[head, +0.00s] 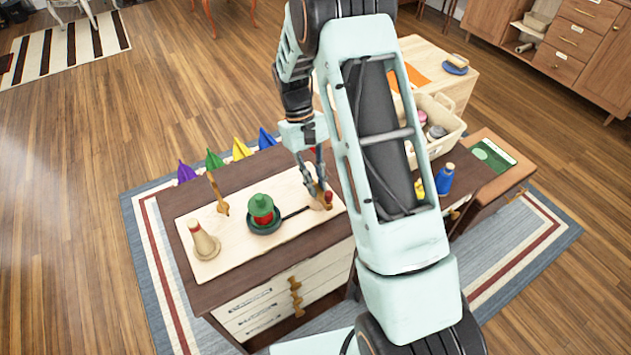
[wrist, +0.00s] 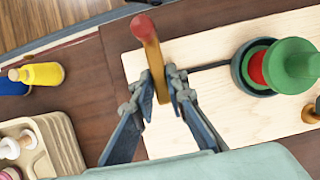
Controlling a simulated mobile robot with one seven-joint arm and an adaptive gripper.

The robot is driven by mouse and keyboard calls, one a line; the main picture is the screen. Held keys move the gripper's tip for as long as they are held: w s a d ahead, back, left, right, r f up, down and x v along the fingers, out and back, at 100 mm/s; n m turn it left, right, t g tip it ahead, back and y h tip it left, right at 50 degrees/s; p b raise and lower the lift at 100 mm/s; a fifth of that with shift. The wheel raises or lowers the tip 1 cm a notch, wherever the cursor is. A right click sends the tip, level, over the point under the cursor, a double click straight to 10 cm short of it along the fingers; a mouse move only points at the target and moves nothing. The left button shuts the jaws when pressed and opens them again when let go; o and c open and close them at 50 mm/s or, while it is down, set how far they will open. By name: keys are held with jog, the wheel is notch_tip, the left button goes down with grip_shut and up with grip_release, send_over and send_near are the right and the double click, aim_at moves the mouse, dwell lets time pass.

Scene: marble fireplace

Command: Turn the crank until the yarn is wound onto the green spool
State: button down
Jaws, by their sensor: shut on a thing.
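The green spool (head: 262,206) stands upright in a dark round holder on a pale wooden board (head: 232,240), with red showing around its middle. The spool also shows at the right of the wrist view (wrist: 289,66). A dark rod runs from the holder to the crank (wrist: 158,70), which has a wooden arm and a red knob (wrist: 144,27). My gripper (wrist: 163,84) is shut on the crank, with one finger on each side of its wooden arm. In the head view my gripper (head: 318,188) is at the board's right end.
A tan cone-shaped piece (head: 205,242) and a wooden post (head: 219,195) stand on the board's left part. Purple, green, yellow and blue pointed things line the table's back edge. Blue and yellow bottles (head: 445,178) stand to the right, near a cream tray (wrist: 60,140) with spools.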

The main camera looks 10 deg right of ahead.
jog(key=shift+m+y, duration=0.5)
jog(key=shift+m, duration=0.8)
jog(key=c, duration=1.9)
grip_release()
jog(key=shift+c, duration=0.2)
jog(key=v, duration=1.2)
jog(key=shift+d, duration=0.15)
